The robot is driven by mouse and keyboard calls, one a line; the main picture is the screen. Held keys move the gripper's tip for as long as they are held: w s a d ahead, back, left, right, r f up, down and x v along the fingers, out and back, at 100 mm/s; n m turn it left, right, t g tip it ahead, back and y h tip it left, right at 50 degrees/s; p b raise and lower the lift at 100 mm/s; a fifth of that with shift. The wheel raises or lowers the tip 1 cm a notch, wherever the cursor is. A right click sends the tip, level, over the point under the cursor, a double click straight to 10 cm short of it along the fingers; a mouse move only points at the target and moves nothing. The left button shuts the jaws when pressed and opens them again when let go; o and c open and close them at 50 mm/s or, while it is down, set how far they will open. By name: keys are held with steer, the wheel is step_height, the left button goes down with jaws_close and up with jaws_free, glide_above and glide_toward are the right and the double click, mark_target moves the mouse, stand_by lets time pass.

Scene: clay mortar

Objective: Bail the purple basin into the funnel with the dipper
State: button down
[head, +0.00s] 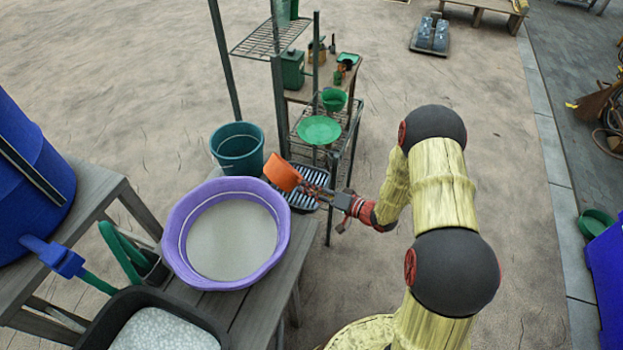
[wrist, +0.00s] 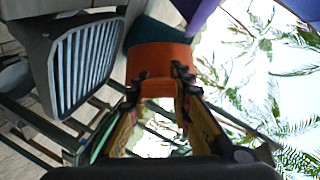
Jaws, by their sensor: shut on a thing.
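The purple basin (head: 172,232) stands on a grey wooden bench, with pale grey-beige contents filling much of it. My gripper (head: 328,197) is shut on the orange dipper (head: 283,173), beyond and to the right of the basin. The dipper's cup looks tilted, and I cannot see whether it holds anything. In the wrist view, my gripper (wrist: 162,82) has its fingers at the orange dipper (wrist: 160,56), and a purple edge of the basin (wrist: 203,14) shows above. A green round dish-like piece (head: 319,130) sits on the wire rack; I cannot tell whether it is the funnel.
A teal bucket (head: 237,148) stands behind the basin. A dark slatted tray (head: 300,200) lies below the dipper. A black tub (head: 160,322) of white pellets and a blue barrel (head: 30,185) crowd the left. Open floor lies right of my arm.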

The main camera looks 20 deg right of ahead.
steer(key=shift+w+d+f+n, duration=0.1)
steer(key=shift+d+f+n, duration=0.05)
steer(key=shift+f+n, duration=0.2)
steer(key=n+h+b, duration=0.1)
steer(key=r+n+h+b, duration=0.1)
steer(key=n, duration=0.1)
steer(key=shift+n, duration=0.25)
steer(key=shift+r+n+h+b, duration=0.15)
steer(key=shift+n+h+b, duration=0.15)
steer(key=shift+n+b, duration=0.3)
stand_by(0.6)
